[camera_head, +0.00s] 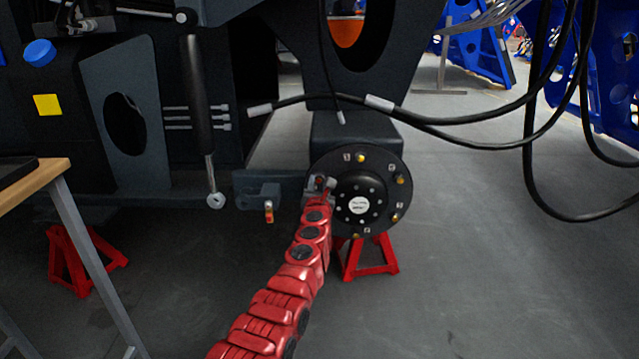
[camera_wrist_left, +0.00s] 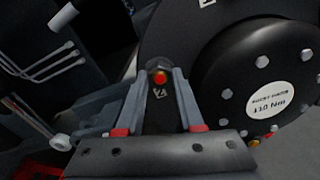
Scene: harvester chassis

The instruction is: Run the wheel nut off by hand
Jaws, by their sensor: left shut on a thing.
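The black round wheel hub (camera_head: 375,178) is at the end of the axle in the head view and fills the upper right of the left wrist view (camera_wrist_left: 185,40). Its raised centre has a white label (camera_head: 358,205). Several yellow-orange wheel nuts (camera_head: 361,158) sit around its rim beside small white marks. My left gripper (camera_head: 321,184) reaches the hub's left edge. In the left wrist view its fingertips (camera_wrist_left: 159,75) are shut on an orange-red wheel nut (camera_wrist_left: 160,78) at the hub face. The fingers partly hide this nut. My right gripper is not in view.
A red stand (camera_head: 365,258) is under the axle, and another red stand (camera_head: 85,262) is at the left. Black hoses (camera_head: 460,120) hang across the upper right. A wood-topped table (camera_head: 35,185) is at the left edge. The grey floor right of the hub is clear.

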